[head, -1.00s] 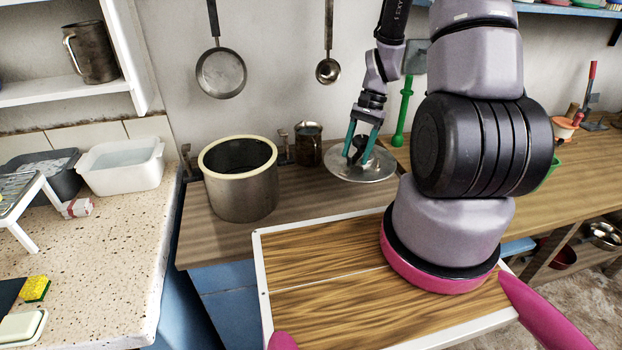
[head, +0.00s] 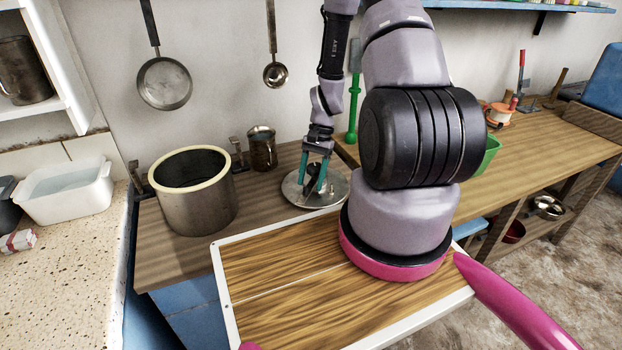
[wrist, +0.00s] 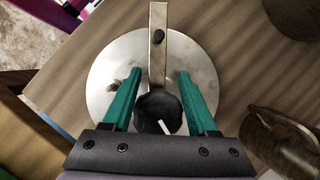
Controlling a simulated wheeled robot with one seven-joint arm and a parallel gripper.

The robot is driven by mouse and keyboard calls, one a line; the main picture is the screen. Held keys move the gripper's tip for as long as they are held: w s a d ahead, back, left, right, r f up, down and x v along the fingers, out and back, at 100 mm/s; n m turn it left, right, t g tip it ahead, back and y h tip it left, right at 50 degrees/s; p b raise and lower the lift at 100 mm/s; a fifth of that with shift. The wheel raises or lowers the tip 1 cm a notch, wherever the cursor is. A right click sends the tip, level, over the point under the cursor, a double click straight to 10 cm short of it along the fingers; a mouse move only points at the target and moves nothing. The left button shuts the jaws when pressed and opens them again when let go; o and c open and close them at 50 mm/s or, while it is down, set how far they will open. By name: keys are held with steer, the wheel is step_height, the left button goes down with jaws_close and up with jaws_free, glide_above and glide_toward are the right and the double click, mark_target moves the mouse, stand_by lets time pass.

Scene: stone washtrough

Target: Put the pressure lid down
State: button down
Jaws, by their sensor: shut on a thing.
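The pressure lid (head: 330,190) is a round metal disc with a dark knob and a metal bar across it. It is at the wooden counter to the right of the pot; I cannot tell whether it touches the surface. In the wrist view the lid (wrist: 110,75) lies below my gripper (wrist: 160,85), with the black knob (wrist: 158,110) between the teal fingers. My gripper (head: 314,180) is shut on the lid by its knob. The big metal pot (head: 195,205) with a cream rim stands open to the left of the lid.
A metal jug (head: 262,150) stands behind, between pot and lid. A green brush (head: 353,105) stands upright behind the lid. A pan (head: 164,82) and a ladle (head: 275,74) hang on the wall. The counter right of my arm has bare room.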

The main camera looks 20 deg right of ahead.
steer(key=shift+f, duration=0.1)
steer(key=shift+c, duration=0.9)
jaws_free()
steer(key=v, duration=1.2)
steer(key=shift+r, duration=0.6)
steer(key=s+a+r+n+t+h, duration=0.1)
steer(key=a+r+t, duration=0.1)
steer(key=r, duration=0.8)
steer(key=s+a+r+n+t+h, duration=0.1)
steer(key=a+r+n+t, duration=0.15)
steer(key=r, duration=0.75)
steer(key=s+a+r+n+t, duration=0.1)
steer(key=s+a+r+t, duration=0.1)
steer(key=s+r, duration=0.4)
steer(key=s+a+r+t, duration=0.2)
steer(key=s+r+t, duration=0.1)
steer(key=s+r, duration=0.3)
steer(key=shift+s+r+n, duration=0.25)
steer(key=shift+r+n, duration=0.1)
steer(key=shift+r, duration=0.6)
